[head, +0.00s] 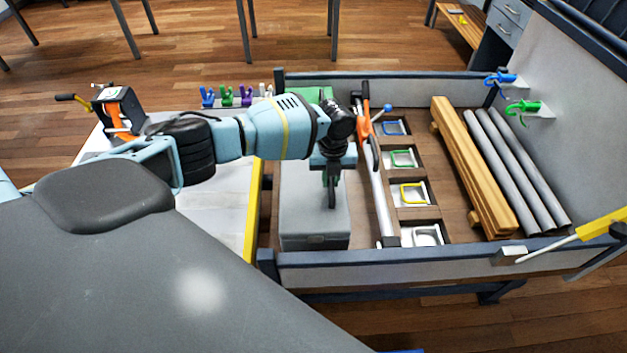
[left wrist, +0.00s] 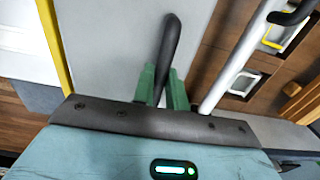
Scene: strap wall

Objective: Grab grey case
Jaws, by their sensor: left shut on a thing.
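The grey case (head: 313,222) lies in the bay of the low-walled bed, left of a long silver bar. Its grey top also fills the middle of the left wrist view (left wrist: 120,50). A dark handle (left wrist: 169,50) stands up from the case. My left gripper (head: 332,182) is above the case, pointing down. Its green fingers (left wrist: 163,88) are shut on the handle. The arm hides the far part of the case. My right gripper is not in view.
The silver bar (head: 380,205) lies close on the right. Beyond it are compartments with coloured straps, wooden beams (head: 470,165) and grey pipes (head: 522,170). A yellow-edged white table (head: 215,205) adjoins on the left. The bed's near wall (head: 420,267) rises in front.

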